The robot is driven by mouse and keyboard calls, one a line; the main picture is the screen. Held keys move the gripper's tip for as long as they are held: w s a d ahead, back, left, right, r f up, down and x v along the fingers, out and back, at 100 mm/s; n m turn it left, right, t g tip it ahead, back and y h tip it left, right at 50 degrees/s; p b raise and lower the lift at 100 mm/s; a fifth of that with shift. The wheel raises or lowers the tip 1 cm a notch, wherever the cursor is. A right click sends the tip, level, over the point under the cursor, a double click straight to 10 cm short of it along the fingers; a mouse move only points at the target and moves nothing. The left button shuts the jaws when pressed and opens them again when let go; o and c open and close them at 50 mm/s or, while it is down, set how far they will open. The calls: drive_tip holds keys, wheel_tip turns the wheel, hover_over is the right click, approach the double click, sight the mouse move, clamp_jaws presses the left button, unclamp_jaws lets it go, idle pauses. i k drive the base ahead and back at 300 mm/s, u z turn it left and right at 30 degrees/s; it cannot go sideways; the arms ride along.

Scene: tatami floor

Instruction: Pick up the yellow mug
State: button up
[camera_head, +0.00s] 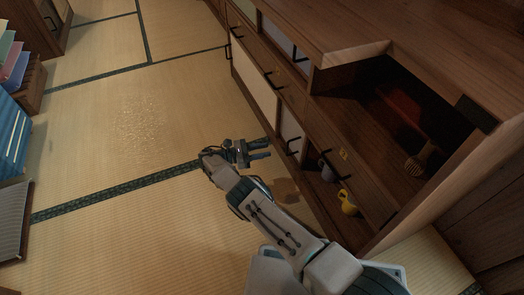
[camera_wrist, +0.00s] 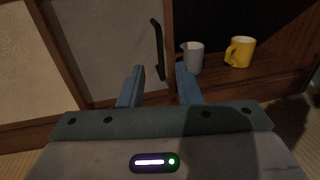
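The yellow mug (camera_head: 348,203) stands in the open lower compartment of the wooden cabinet, at its near edge. It also shows in the wrist view at the upper right (camera_wrist: 241,52), upright, with its handle to the left. My gripper (camera_head: 268,149) is in front of the cabinet, to the left of the mug in the head view and apart from it. In the wrist view its two fingers (camera_wrist: 160,76) are spread with nothing between them, pointing toward the cabinet front left of the mugs.
A grey mug (camera_wrist: 192,58) stands left of the yellow one, nearer my right finger. A dark door handle (camera_wrist: 157,48) sticks out from the cabinet panel ahead. A brush-like object (camera_head: 423,160) lies on the upper shelf.

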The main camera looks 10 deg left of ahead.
sight(349, 207)
drive_tip(key=k, duration=1.5)
